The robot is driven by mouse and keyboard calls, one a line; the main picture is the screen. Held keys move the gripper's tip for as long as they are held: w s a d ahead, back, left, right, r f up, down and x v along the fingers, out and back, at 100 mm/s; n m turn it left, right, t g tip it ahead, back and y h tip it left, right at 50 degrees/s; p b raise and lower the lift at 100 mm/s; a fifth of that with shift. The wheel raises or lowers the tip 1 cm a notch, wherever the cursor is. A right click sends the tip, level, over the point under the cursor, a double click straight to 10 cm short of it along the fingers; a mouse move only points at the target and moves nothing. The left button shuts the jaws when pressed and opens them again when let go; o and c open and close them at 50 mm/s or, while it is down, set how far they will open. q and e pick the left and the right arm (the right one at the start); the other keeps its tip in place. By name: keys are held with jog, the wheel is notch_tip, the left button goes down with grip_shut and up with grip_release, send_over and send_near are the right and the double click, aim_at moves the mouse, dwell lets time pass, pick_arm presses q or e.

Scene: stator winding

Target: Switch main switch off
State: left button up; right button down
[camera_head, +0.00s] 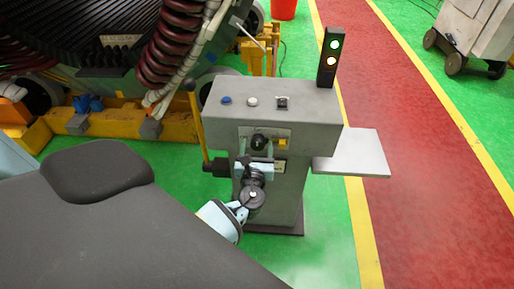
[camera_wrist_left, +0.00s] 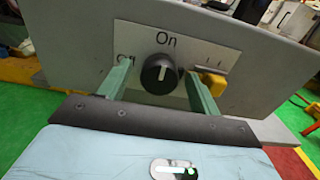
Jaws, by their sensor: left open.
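The main switch is a round black knob (camera_wrist_left: 160,74) on a pale label plate on the front of a grey control cabinet (camera_head: 230,98). Its white mark points up towards the word "On"; the "Off" lettering at left is partly hidden by a finger. In the head view the knob (camera_head: 259,142) shows just above my gripper. My left gripper (camera_wrist_left: 158,82) is open, with one green finger on each side of the knob; I cannot tell whether they touch it. In the head view the left gripper (camera_head: 256,160) is close to the cabinet front. My right gripper is out of view.
A yellow part (camera_wrist_left: 211,82) sits right of the knob, close to the right finger. The cabinet top carries a blue button (camera_head: 226,100), a white button (camera_head: 252,101) and a small switch (camera_head: 282,102). A grey shelf (camera_head: 352,152) juts out right.

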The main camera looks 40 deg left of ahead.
pick_arm(q)
jog(key=shift+c, duration=0.2)
jog(key=c, duration=0.9)
